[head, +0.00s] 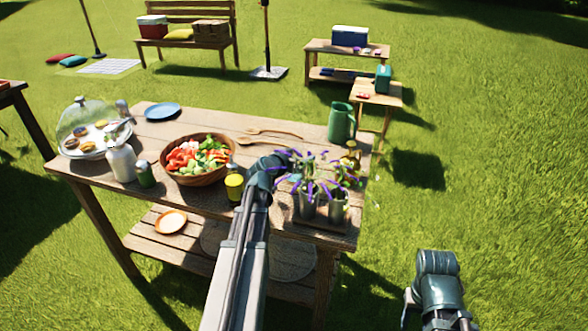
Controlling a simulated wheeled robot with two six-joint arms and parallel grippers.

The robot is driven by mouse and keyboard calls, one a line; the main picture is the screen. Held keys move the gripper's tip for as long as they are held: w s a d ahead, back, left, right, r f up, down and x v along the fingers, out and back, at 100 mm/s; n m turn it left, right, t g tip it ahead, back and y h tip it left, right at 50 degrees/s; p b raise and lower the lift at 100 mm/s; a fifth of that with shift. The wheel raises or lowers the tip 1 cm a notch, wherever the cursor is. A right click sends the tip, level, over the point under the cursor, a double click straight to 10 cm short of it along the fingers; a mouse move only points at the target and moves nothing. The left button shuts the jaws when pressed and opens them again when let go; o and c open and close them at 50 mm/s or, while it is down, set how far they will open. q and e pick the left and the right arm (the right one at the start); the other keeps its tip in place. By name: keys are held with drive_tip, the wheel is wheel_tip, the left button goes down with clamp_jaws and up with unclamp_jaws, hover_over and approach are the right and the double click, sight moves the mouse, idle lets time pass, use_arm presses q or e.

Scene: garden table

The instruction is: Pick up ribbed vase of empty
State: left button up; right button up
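Two grey metal vases stand close together at the right end of the wooden table: one on the left (307,204) and one on the right (338,209). They are on a small wooden tray (322,230). Purple flowers and leaves (310,168) spread above and in front of them. I cannot tell which vase is ribbed or whether either is empty. My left arm reaches up from the bottom middle, and its dark end is just left of the flowers. Its fingers are not clear, so their state cannot be told. My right arm is low at the right, off the table, its fingers not visible.
A green pitcher (342,122) and an amber bottle (350,160) stand behind the vases. A yellow-topped jar (234,187) and a salad bowl (166,174) are to the left. Wooden utensils (268,132) lie at the back. Open grass (480,190) lies right of the table.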

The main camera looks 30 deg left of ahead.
use_arm(q)
clamp_jaws()
idle(0.3)
drive_tip(key=shift+r+p, duration=0.35)
wheel_tip(320, 180, up, 9)
drive_tip(key=p, duration=0.9)
drive_tip(key=shift+r, duration=0.2)
